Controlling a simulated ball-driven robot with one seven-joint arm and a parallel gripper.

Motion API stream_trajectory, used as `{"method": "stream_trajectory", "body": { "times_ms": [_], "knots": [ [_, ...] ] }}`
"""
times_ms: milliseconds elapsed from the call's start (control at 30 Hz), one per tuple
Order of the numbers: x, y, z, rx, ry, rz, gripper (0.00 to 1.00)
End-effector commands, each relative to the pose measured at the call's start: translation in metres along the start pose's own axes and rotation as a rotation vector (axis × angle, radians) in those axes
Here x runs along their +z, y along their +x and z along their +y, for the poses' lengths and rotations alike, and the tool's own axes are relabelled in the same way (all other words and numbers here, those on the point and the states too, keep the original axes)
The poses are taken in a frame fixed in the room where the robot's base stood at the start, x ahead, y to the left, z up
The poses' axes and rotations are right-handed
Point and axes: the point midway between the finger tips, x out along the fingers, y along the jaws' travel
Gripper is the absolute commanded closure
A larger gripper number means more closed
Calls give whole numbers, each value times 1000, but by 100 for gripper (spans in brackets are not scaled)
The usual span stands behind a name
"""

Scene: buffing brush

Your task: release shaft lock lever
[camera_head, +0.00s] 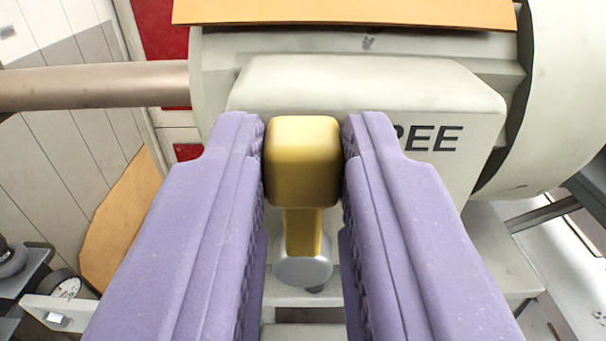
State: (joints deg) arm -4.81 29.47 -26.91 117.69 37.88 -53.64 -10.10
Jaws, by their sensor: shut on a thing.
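The shaft lock lever (303,165) has a yellow, block-shaped knob and a narrower yellow stem that ends at a round grey hub (303,270). It stands in front of a pale grey machine housing (400,95) in the middle of the view. My gripper (303,150) has two purple fingers, one on each side of the knob, and is shut on it. The fingertips reach the knob's left and right faces. The left finger and the right finger hide parts of the housing, including the start of a dark label that ends in "EE".
A metal shaft (95,86) runs left from the housing. A large pale drum (565,95) is at the right, and an orange panel (345,12) lies along the top. A pale tiled surface shows at left.

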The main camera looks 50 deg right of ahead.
Motion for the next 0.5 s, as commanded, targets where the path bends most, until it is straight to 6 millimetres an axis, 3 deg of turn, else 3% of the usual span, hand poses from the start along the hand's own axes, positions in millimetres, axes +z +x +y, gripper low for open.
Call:
{"method": "stream_trajectory", "body": {
  "times_ms": [467,500],
  "knots": [
    [2,0,-1,-1,-15,-3,100],
    [2,0,-1,-1,-15,-3,70]
  ]
}}
